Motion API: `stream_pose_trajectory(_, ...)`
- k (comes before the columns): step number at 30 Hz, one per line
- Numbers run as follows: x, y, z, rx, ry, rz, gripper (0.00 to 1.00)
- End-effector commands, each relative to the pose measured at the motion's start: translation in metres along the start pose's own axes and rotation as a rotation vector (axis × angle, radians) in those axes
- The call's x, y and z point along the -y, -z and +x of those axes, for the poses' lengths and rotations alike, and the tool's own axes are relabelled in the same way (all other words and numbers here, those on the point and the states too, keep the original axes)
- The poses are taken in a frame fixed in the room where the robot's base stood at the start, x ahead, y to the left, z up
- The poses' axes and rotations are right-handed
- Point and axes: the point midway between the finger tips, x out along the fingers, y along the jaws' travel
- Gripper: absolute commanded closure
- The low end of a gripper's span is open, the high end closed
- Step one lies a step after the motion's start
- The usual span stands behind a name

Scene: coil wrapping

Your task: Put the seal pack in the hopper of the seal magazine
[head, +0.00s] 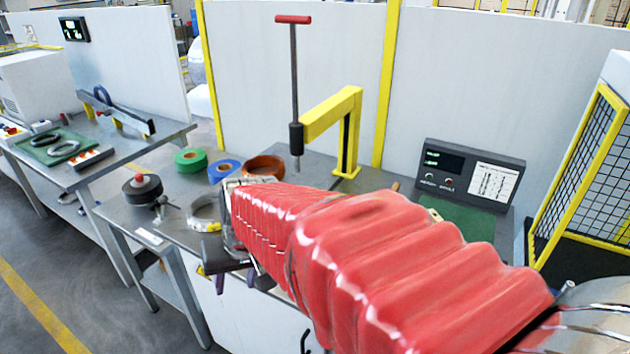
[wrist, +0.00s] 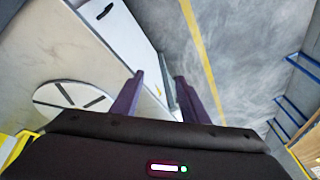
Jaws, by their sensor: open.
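My gripper (head: 238,274) is at the front edge of the middle bench in the head view, beyond my red-sleeved arm. In the wrist view its two purple fingers (wrist: 159,78) stand apart with nothing held between them. Past the fingers lie the bench edge and the grey floor. I cannot make out the seal pack in either view. I cannot identify the seal magazine or its hopper for sure; my arm hides part of the bench.
Green tape (head: 191,160), blue tape (head: 224,171), a brown ring (head: 264,167) and a pale roll (head: 205,212) lie on the bench. A yellow post (head: 349,135) with a red-handled tool (head: 294,85) stands behind. A dark console (head: 472,172) is at right.

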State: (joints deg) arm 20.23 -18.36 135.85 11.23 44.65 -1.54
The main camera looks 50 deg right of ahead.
Motion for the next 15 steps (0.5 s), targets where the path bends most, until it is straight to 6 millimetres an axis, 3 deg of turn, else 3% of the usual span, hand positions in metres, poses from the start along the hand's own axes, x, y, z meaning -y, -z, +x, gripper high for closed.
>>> stream_pose_trajectory(6,0.013,-0.042,-0.025,0.011,-0.039,-0.153,0.59)
stream_pose_trajectory(15,0.035,-0.075,-0.057,-0.063,-0.043,-0.336,0.59)
